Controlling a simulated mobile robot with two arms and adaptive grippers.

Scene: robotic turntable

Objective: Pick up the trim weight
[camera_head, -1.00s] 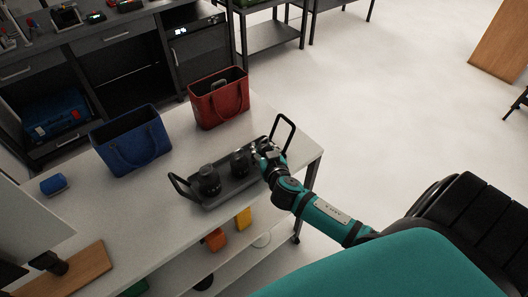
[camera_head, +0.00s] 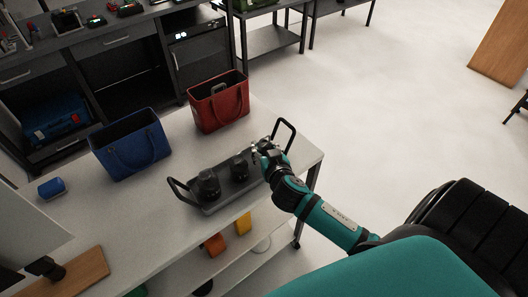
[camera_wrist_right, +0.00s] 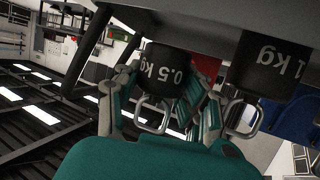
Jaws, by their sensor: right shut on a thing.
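The trim weight is a small dark cylinder marked 0.5 kg (camera_wrist_right: 166,70) with a wire loop handle, in the right wrist view. It sits between the two fingers of my right gripper (camera_wrist_right: 160,98), which is shut on it. In the head view my right gripper (camera_head: 264,150) is over the right end of a dark tray (camera_head: 222,202) and hides this weight. I cannot tell whether the weight touches the tray. A larger weight marked 1 kg (camera_wrist_right: 272,62) is beside it. Two dark weights (camera_head: 207,185) (camera_head: 239,168) stand on the tray. My left gripper is out of view.
The tray has upright black handles at both ends; the right handle (camera_head: 287,128) is close beside my gripper. A blue bag (camera_head: 130,146) and a red bag (camera_head: 218,104) stand behind on the white table (camera_head: 130,206). A blue object (camera_head: 51,187) lies far left.

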